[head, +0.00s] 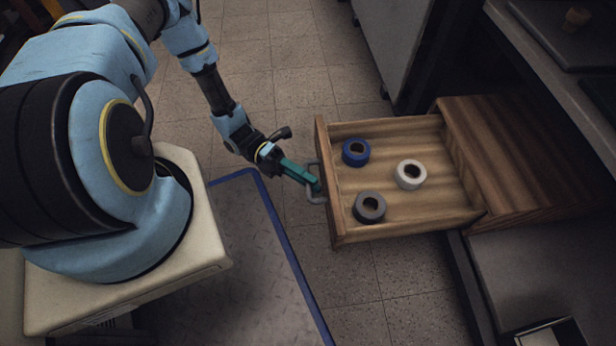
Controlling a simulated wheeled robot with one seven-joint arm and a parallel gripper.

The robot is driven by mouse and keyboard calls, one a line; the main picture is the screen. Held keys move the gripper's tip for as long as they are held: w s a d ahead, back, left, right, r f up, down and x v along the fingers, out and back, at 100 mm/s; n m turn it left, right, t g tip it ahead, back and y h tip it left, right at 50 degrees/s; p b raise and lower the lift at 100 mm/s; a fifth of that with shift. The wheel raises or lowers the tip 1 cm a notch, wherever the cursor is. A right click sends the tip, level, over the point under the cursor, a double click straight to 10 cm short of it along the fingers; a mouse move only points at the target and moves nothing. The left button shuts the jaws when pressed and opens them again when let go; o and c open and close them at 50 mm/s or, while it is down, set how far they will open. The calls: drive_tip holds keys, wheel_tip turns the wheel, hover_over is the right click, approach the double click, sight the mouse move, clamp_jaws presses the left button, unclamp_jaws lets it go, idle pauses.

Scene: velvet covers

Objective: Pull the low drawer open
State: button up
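The low drawer (405,222) is wooden and stands well out from its wooden cabinet (520,160), so its inside shows. A grey metal handle (316,198) sits on its front panel, on the left side. My gripper (313,184) reaches the handle from the upper left, with its teal fingers at the handle bar. The fingers overlap in this view, so I cannot tell whether they are closed around the bar. Inside the drawer lie a blue tape roll (356,152), a white tape roll (410,174) and a grey tape roll (369,207).
A grey worktop (560,70) overhangs the cabinet at the upper right. A pale cabinet (400,40) stands behind the drawer. A blue-edged mat (235,270) lies on the floor at lower left. Tiled floor (290,80) is clear beyond my arm.

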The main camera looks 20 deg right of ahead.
drive_tip(key=shift+o, duration=1)
drive_tip(key=p+v, duration=0.1)
drive_tip(key=v, duration=0.9)
drive_tip(key=shift+w, duration=0.4)
drive_tip(key=shift+a+p, duration=0.15)
drive_tip(key=shift+p, duration=0.15)
